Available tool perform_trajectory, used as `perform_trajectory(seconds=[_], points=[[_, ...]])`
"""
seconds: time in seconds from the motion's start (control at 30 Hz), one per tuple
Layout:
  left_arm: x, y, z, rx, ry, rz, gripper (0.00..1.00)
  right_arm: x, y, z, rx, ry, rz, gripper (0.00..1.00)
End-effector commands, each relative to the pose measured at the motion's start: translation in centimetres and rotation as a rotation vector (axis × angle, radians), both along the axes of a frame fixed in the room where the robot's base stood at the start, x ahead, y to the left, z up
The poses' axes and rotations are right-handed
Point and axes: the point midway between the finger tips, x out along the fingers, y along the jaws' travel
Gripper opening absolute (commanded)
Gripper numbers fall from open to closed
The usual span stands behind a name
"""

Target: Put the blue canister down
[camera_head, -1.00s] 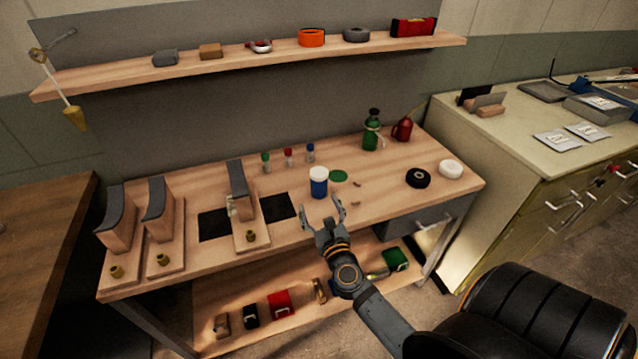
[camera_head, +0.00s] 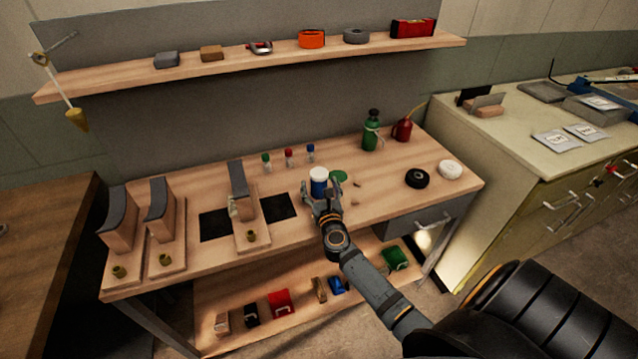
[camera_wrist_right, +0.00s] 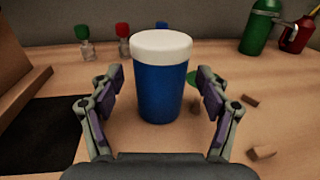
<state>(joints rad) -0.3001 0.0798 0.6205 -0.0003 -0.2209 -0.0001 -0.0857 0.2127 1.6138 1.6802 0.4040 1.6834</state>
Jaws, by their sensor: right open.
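The blue canister (camera_head: 318,180) has a white lid and stands upright on the wooden workbench (camera_head: 370,199). It also shows large and central in the right wrist view (camera_wrist_right: 160,85). My right gripper (camera_head: 322,190) is open, its fingers on either side of the canister. In the right wrist view the open fingers of my right gripper (camera_wrist_right: 158,95) show a gap to the canister on both sides. In the head view the gripper hides the canister's lower part. My left gripper is not in view.
Small bottles with green, red and blue caps (camera_head: 289,157) stand behind the canister. A green disc (camera_head: 339,175) and small brown bits lie to its right. A green bottle (camera_head: 371,132), red oil can (camera_head: 403,129) and black roll (camera_head: 417,178) stand farther right. Dark mats lie left.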

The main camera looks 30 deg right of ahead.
Motion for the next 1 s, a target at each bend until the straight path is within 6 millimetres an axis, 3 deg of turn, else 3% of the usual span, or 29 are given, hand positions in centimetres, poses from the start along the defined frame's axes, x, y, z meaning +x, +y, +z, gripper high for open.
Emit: perform_trajectory(seconds=[0.1, 0.3, 0.8, 1.0], points=[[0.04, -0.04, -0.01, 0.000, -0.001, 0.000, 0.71, 0.91, -0.39, 0.01, 0.000, 0.000, 0.000, 0.77], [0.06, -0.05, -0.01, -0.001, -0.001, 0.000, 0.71, 0.93, -0.40, -0.04, 0.000, 0.001, 0.000, 0.77], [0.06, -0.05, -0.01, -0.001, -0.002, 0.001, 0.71, 0.92, -0.37, 0.02, 0.000, 0.000, 0.000, 0.09], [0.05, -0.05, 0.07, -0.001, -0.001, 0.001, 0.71, 0.92, -0.37, 0.15, 0.000, -0.001, 0.000, 0.07]])
